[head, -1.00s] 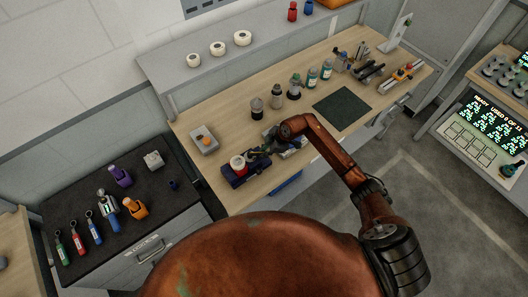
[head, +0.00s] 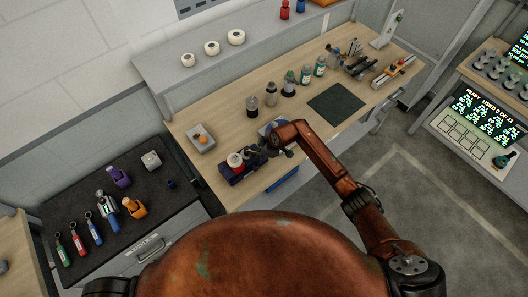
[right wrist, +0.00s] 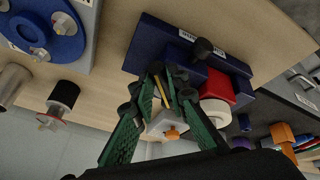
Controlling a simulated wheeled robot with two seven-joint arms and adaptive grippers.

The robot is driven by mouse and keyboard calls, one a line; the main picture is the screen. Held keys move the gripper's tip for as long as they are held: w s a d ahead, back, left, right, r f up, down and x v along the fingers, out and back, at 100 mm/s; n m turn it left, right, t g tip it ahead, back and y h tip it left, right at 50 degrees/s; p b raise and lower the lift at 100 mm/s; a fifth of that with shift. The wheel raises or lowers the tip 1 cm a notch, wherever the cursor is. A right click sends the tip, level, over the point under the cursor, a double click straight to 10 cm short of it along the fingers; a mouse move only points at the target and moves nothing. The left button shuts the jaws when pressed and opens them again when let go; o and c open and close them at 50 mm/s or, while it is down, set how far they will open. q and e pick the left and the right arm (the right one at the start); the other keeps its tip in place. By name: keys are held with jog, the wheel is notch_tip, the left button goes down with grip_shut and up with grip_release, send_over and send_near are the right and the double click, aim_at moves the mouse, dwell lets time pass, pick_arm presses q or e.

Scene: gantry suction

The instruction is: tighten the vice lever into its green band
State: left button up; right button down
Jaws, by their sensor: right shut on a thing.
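The blue vice (head: 229,178) sits at the near left end of the wooden bench, with a red block and a white round piece in it. In the right wrist view, the vice (right wrist: 160,45) fills the upper middle, with a red block (right wrist: 217,88), a white round piece (right wrist: 214,111) and a black knob (right wrist: 203,47). My right gripper (head: 257,152) is at the right side of the vice. In the right wrist view its green fingers (right wrist: 166,77) close around a thin part by the vice, apparently the lever, mostly hidden. I cannot make out the green band. My left gripper is out of view.
A grey box with an orange knob (head: 200,138) stands behind the vice. Several bottles (head: 271,94) stand along the bench's back. A dark mat (head: 336,104) lies clear to the right. Tools lie on the dark cabinet (head: 75,195) at left.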

jog(key=c, duration=1.9)
grip_release()
jog(key=v, duration=1.2)
jog(key=shift+s, duration=0.1)
